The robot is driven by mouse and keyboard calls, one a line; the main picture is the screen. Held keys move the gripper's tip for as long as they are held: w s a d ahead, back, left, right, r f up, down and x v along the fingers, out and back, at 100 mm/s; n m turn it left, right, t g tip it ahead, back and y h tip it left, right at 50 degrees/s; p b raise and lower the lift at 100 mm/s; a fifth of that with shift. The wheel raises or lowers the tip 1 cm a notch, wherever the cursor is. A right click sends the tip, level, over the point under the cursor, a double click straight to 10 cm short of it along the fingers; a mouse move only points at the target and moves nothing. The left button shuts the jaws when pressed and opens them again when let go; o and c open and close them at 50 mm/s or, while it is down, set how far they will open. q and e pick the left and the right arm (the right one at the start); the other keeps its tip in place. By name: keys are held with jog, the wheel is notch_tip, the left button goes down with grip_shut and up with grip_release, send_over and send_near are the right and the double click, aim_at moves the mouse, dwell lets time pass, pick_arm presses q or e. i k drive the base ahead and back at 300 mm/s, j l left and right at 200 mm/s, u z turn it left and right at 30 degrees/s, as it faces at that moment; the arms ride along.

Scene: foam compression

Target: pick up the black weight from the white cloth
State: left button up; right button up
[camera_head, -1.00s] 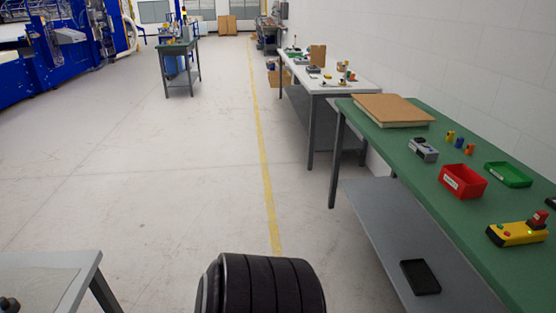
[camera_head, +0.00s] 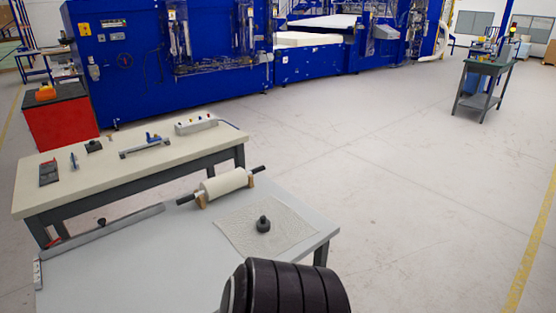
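The black weight (camera_head: 263,224) is a small dark piece with a knob on top. It stands upright on the white cloth (camera_head: 240,237), which lies flat near the right end of the light grey table (camera_head: 130,262). Neither of my grippers is in view. A dark, ribbed, rounded shape at the bottom centre looks like a part of my own body and covers the table's near right corner.
A white roller (camera_head: 222,184) on wooden supports lies behind the cloth. A long metal bar (camera_head: 105,232) lies at the table's left. A cream table (camera_head: 128,165) with tools stands behind, before large blue machinery (camera_head: 170,65).

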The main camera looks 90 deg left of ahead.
aim_at(263, 225)
jog(key=u, duration=2.85)
jog(key=i+l+u, duration=0.1)
jog(key=u, duration=0.65)
jog(key=l, duration=0.1)
